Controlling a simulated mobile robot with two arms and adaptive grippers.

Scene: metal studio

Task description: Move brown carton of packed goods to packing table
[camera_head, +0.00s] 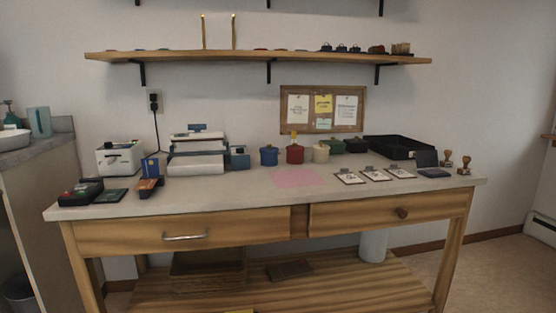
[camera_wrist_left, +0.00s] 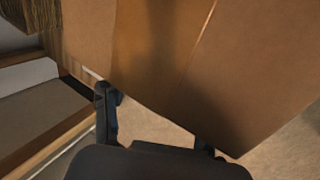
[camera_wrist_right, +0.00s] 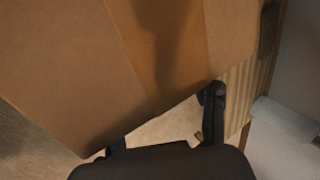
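The brown carton (camera_wrist_left: 215,70) fills much of the left wrist view, with a tape strip down its face. It also fills much of the right wrist view (camera_wrist_right: 120,65). The head view does not show the carton or my grippers. My left gripper (camera_wrist_left: 153,124) has its fingers spread, close against the carton's lower edge. My right gripper (camera_wrist_right: 163,123) is likewise spread at the carton's other visible edge. The carton hides parts of the fingers, and I cannot tell how firmly they touch it. A wooden table with a pale top (camera_head: 235,195), apparently the packing table, stands ahead.
A label printer (camera_head: 197,152), several small pots, clipboards (camera_head: 375,174) and a black tray (camera_head: 398,147) line the tabletop's back and sides. A pink sheet (camera_head: 297,178) lies mid-table, with bare top around it. A counter (camera_head: 35,150) stands at left.

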